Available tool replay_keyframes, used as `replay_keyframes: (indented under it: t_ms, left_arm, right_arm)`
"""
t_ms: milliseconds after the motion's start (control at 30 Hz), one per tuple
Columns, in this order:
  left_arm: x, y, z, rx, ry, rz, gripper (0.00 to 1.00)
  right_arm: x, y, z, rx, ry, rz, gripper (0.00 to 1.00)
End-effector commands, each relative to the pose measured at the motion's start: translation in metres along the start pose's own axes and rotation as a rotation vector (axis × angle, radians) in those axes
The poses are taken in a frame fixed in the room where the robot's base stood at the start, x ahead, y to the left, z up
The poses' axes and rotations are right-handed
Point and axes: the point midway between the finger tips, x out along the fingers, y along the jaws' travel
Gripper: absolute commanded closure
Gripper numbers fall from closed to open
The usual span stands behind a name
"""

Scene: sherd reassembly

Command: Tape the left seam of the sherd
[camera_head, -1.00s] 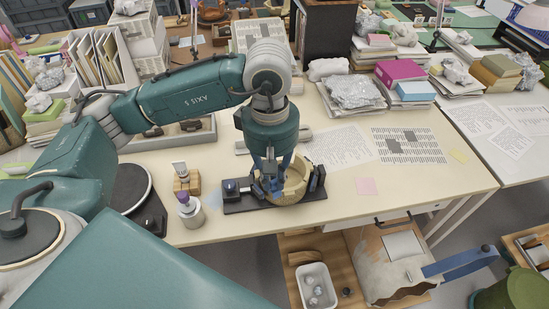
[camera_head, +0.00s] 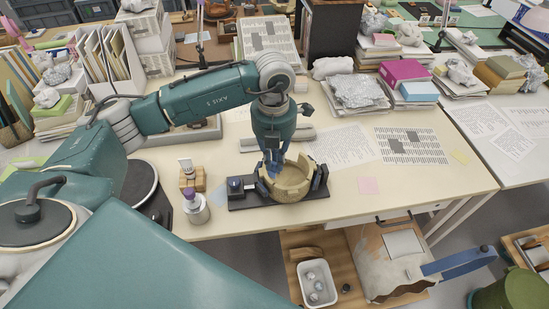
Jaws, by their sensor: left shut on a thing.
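The sherd vessel (camera_head: 291,188), a tan round bowl with a broken upper rim, sits in a dark holder (camera_head: 240,202) near the table's front edge. My left gripper (camera_head: 272,174) comes down from above, with its blue fingers at the left rim of the bowl. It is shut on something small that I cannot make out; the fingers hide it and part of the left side. I cannot clearly see the seam or any tape on it. My right gripper is not in view.
A purple-capped bottle (camera_head: 195,206) and a small wooden block stand (camera_head: 192,180) are left of the holder.

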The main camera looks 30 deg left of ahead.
Motion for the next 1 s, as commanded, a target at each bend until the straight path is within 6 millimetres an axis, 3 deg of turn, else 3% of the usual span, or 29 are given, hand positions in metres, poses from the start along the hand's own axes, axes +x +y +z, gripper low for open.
replay_keyframes:
  t_ms: [600, 1000]
  left_arm:
    - [0.041, 0.000, -0.001, 0.004, 0.001, 0.000, 0.94]
    - [0.043, 0.000, 0.000, 0.004, 0.000, 0.000, 0.94]
  right_arm:
    - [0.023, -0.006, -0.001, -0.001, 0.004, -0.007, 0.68]
    - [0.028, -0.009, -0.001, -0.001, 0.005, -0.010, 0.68]
